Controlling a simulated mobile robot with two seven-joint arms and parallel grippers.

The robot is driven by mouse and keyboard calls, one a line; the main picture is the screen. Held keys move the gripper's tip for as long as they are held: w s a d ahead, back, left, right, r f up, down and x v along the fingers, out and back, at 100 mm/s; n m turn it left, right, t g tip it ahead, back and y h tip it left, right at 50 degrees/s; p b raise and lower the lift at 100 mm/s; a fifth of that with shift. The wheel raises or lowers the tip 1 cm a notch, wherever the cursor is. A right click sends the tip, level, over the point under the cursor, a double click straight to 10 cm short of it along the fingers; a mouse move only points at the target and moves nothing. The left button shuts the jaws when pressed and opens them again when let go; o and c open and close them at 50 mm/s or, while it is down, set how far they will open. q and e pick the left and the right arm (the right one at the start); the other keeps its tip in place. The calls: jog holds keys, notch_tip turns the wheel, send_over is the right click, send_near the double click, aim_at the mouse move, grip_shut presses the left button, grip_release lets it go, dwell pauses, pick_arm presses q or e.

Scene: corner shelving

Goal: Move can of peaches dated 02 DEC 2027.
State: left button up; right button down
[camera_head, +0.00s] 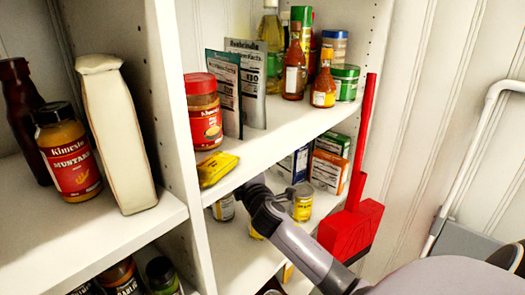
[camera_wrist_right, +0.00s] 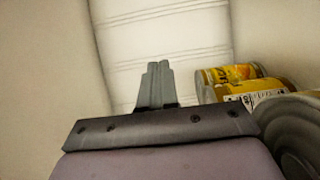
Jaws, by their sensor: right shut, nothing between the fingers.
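A yellow-labelled can (camera_head: 302,204) stands on the lower shelf, beside my right arm in the head view. Another can (camera_head: 224,208) shows partly at the left of that shelf. In the wrist view, a yellow-labelled can (camera_wrist_right: 256,92) and another yellow can behind it (camera_wrist_right: 228,73) are right of my right gripper (camera_wrist_right: 157,70). A large metal can end (camera_wrist_right: 298,140) is close at the right edge. No date is readable, so I cannot tell which can is the dated peaches.
My right arm reaches under the upper shelf board (camera_head: 270,150). A yellow packet (camera_head: 217,168) lies at that board's edge, by a red-lidded jar (camera_head: 202,110). Boxes (camera_head: 328,170) stand behind the can. A red broom or dustpan (camera_head: 352,225) stands at the right.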

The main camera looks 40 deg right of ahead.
jog(key=w+d+b, duration=0.2)
jog(key=w+d, duration=0.3)
jog(key=d, duration=0.6)
jog(key=shift+w+d, duration=0.2)
jog(key=shift+d, duration=0.05)
